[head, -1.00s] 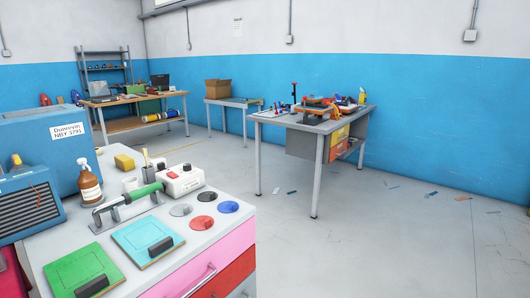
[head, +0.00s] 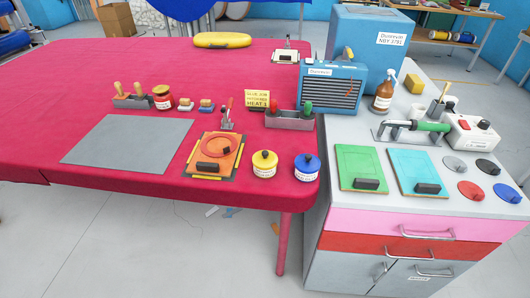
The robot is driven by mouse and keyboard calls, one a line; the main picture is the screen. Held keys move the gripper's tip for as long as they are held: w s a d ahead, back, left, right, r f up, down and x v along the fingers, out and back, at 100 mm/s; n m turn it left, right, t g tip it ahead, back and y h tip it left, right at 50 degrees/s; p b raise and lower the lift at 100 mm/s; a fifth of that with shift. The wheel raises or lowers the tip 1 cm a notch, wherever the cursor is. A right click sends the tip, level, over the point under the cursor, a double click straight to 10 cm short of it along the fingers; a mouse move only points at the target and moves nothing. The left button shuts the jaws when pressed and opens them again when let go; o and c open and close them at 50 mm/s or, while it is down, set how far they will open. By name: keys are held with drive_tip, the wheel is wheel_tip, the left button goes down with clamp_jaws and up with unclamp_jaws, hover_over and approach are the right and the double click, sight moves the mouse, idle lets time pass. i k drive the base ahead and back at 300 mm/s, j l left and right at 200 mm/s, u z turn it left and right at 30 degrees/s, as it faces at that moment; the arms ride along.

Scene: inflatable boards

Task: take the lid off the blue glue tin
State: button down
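The blue glue tin (head: 306,174) stands upright near the front right corner of the red table (head: 110,70). It is a white-labelled tin with a blue lid (head: 307,160) on top, and the lid has a dark knob. A similar tin with a yellow lid (head: 264,163) stands just to its left, apart from it. My gripper is not in view.
Left of the tins lie an orange board with a red ring (head: 215,157) and a grey mat (head: 130,140). Behind stands a grey tray with red and green handles (head: 291,119). The drawer cabinet (head: 410,222) at right holds boards and several coloured discs.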

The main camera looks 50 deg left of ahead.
sight(306, 163)
drive_tip(key=u, duration=1)
